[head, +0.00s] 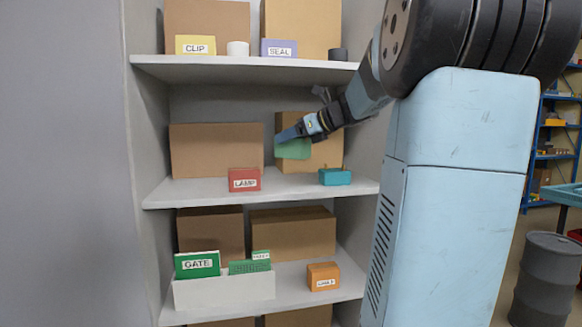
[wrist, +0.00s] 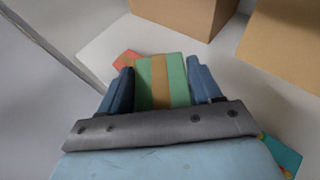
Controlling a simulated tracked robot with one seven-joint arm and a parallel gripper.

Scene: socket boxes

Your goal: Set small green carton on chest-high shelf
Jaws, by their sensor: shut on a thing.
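The small green carton (head: 293,149) is held by my gripper (head: 284,138) in the head view, above the middle shelf (head: 210,193). In the wrist view the green carton (wrist: 144,85), with a tan stripe down its middle, sits between the two blue fingers of my gripper (wrist: 160,88). The carton appears to be off the shelf board, in front of a brown box. The middle shelf holds a red LAMP carton (head: 245,180) at the front and a teal carton (head: 335,177) to its right.
Brown boxes (head: 215,150) fill the back of the middle shelf. The top shelf (head: 240,70) lies above my gripper. Shelf front between the red and teal cartons is free.

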